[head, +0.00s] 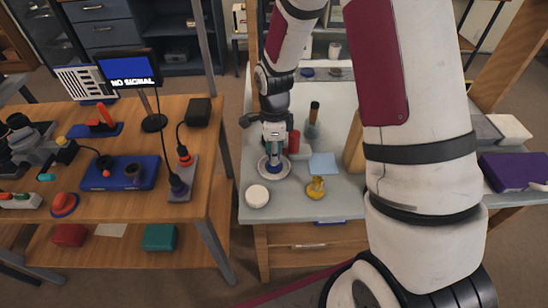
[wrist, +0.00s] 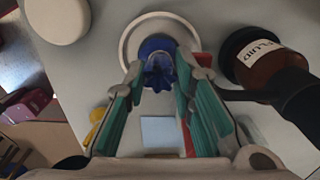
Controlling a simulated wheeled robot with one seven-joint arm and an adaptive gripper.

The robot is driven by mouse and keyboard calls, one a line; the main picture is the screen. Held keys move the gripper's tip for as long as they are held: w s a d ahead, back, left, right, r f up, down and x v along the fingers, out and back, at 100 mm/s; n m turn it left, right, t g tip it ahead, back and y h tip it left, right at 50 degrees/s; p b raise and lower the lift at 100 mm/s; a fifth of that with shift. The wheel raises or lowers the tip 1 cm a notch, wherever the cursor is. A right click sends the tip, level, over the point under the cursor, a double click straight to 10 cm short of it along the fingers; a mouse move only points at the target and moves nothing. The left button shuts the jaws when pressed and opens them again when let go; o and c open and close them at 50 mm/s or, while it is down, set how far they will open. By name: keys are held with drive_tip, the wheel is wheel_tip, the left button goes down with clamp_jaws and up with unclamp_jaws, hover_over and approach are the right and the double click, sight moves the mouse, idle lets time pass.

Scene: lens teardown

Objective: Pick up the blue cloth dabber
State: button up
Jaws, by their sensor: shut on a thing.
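The blue cloth dabber (head: 274,167) stands upright on a round white dish (head: 262,172) on the light grey worktop. In the wrist view the dabber (wrist: 157,46) shows as a blue round base with a narrower upper part between my fingers. My gripper (wrist: 163,76) points down over it, with its green-padded fingers closed on the dabber's upper part. In the head view my gripper (head: 273,145) is directly above the dish, and the fingers partly hide the dabber. The base appears to touch the dish, though I cannot be sure of this.
A red item (head: 294,142) is close behind. A white round lid-like piece (head: 257,197), a yellow item (head: 316,187) and a light blue square (head: 323,163) lie nearby on the worktop.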

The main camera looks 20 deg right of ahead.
drive_tip(key=shift+r, duration=0.65)
wheel_tip(320, 180, up, 2)
drive_tip(key=shift+r, duration=0.1)
drive_tip(key=s+a+r+p, duration=0.1)
drive_tip(key=s, duration=1.5)
drive_tip(key=shift+a+r, duration=0.2)
drive_tip(key=shift+r, duration=0.05)
drive_tip(key=shift+o, duration=0.4)
